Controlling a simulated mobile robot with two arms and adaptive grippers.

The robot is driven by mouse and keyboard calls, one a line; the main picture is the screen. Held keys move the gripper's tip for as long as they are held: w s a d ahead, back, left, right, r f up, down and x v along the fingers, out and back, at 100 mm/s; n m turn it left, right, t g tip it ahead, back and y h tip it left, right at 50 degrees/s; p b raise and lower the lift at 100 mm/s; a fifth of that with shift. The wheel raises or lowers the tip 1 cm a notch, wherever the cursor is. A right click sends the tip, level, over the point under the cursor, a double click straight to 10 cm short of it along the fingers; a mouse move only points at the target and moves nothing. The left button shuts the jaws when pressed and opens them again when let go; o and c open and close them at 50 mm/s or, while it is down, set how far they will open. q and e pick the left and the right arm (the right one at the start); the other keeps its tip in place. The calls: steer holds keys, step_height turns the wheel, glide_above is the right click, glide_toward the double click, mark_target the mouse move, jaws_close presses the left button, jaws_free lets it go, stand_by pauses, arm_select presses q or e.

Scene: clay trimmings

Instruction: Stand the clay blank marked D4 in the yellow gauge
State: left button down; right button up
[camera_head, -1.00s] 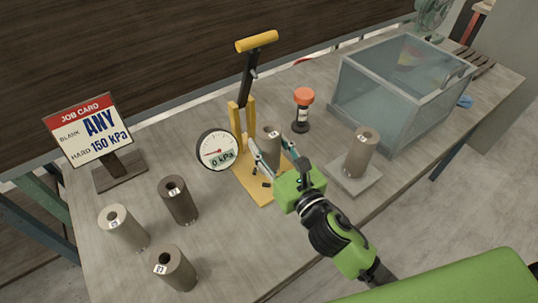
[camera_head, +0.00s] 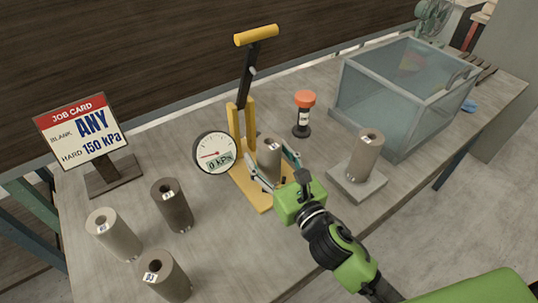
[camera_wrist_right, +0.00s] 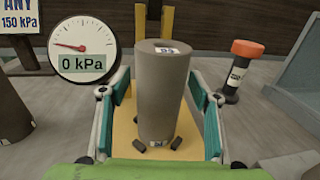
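A grey-brown clay blank (camera_head: 269,161) stands upright on the base of the yellow gauge (camera_head: 264,199), in front of its dial (camera_head: 214,153), which reads 0 kPa. In the right wrist view the blank (camera_wrist_right: 162,100) stands between small dark pegs at its foot; its tags are too small to read surely. My right gripper (camera_head: 276,172) is around the blank. Its two fingers stand clear on both sides with gaps, so it is open (camera_wrist_right: 160,120). The gauge's lever with yellow handle (camera_head: 256,35) is raised. My left gripper is not in view.
Three other blanks (camera_head: 172,205) stand at the front left near the job card (camera_head: 82,132). Another blank (camera_head: 365,155) stands on a grey slab (camera_head: 357,186). An orange-capped bottle (camera_head: 303,113) is behind the gripper. A clear bin (camera_head: 400,95) fills the back right.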

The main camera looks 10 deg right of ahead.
steer(key=shift+r, duration=0.1)
steer(key=b+v, duration=0.2)
steer(key=v, duration=1)
steer(key=shift+b, duration=0.4)
